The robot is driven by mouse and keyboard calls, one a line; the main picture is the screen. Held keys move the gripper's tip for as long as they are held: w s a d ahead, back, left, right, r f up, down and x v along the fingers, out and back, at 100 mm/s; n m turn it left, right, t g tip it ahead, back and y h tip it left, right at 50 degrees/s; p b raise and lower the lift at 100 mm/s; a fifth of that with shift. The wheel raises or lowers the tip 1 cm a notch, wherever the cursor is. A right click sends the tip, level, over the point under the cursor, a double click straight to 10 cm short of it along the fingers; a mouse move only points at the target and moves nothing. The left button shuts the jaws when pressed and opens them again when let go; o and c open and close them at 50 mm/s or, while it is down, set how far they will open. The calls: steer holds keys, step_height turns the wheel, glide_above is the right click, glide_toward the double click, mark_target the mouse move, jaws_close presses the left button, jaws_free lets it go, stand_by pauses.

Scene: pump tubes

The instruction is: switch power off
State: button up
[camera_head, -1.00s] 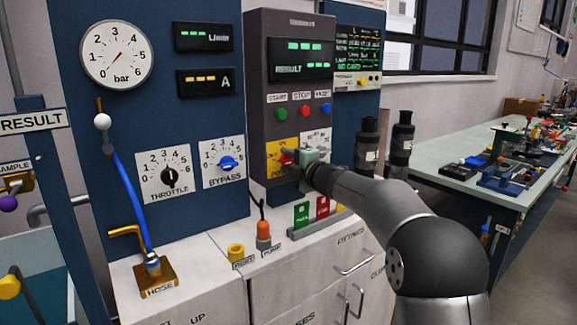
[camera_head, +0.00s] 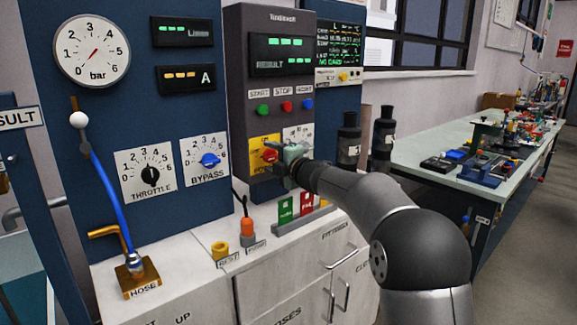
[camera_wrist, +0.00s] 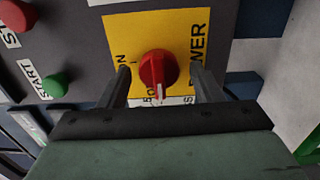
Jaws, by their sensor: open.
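The red power knob (camera_wrist: 158,69) sits on a yellow plate (camera_wrist: 118,29) lettered POWER on the grey control box. In the wrist view its white pointer line points toward the bottom of the picture. My gripper (camera_wrist: 162,80) is open, with one finger on each side of the knob. I cannot tell whether the fingers touch it. In the head view the knob (camera_head: 270,155) shows just left of my gripper (camera_head: 280,160), which covers part of the plate (camera_head: 258,146).
Green, red and blue buttons (camera_head: 286,106) line the box above the knob. An orange plug (camera_head: 247,228) and colored cards (camera_head: 286,210) stand on the counter below. Two black cylinders (camera_head: 383,140) stand to the right. A workbench (camera_head: 440,140) with several items is farther right.

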steer(key=v, duration=1.7)
steer(key=shift+r, duration=0.1)
steer(key=s+d+m+h+p, duration=0.8)
steer(key=d+m+h+p, duration=0.3)
steer(key=m, duration=0.4)
steer(key=s+f+m+g+p, duration=0.2)
steer(key=s+m+g, duration=0.1)
steer(key=s, duration=0.7)
steer(key=s+f+m+g+p, duration=0.2)
steer(key=s+m+g+p, duration=0.1)
steer(key=s, duration=0.7)
steer(key=s+a+f+m+g+p, duration=0.1)
steer(key=s+m+g, duration=0.4)
steer(key=s, duration=0.5)
steer(key=shift+f+g+h+p, duration=0.4)
steer(key=shift+f+g+p, duration=0.25)
steer(key=shift+f+g, duration=0.35)
steer(key=shift+w+r, duration=0.1)
steer(key=shift+r, duration=0.05)
